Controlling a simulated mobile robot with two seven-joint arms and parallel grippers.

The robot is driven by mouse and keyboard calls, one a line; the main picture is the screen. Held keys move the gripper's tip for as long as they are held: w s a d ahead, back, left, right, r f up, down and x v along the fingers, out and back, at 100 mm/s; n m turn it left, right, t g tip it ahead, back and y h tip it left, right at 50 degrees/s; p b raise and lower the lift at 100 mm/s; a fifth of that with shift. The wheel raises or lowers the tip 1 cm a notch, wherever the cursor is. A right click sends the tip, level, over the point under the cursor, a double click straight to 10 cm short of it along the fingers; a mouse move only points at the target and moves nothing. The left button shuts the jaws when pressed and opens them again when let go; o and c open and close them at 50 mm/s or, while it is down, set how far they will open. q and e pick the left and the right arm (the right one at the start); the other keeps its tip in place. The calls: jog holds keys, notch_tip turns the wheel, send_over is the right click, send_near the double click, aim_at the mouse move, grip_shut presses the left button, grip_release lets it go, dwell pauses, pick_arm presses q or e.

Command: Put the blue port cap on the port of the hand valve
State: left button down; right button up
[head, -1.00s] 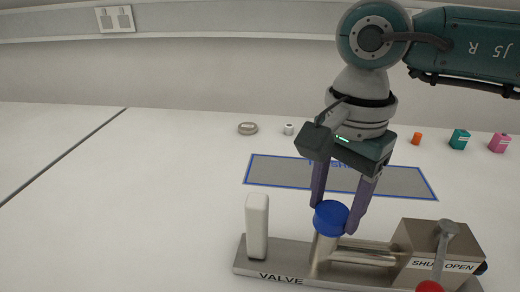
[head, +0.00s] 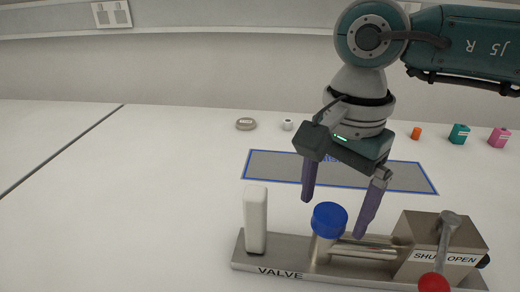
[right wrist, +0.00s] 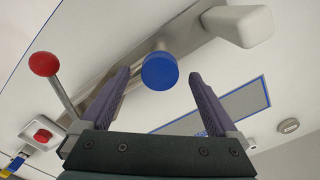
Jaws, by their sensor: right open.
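The blue port cap (head: 329,219) sits on top of the upright port (head: 322,248) of the hand valve (head: 300,268). In the right wrist view the cap (right wrist: 160,71) shows as a round blue disc between the fingers and apart from both. My right gripper (head: 334,217) is open, its fingers spread on either side of the cap. It also shows open in the right wrist view (right wrist: 160,95). The valve's lever with a red knob (head: 434,283) stands at the right by the SHUT/OPEN label. My left gripper is not in view.
A white post (head: 256,220) stands on the valve's base left of the port. A grey mat with a blue border (head: 270,167) lies behind. A grey disc (head: 246,124), a small white part (head: 287,125) and orange, teal (head: 459,134) and pink (head: 499,138) items stand farther back. The left table is clear.

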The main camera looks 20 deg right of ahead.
notch_tip(320, 180, up, 10)
dwell(0.6)
dwell(0.4)
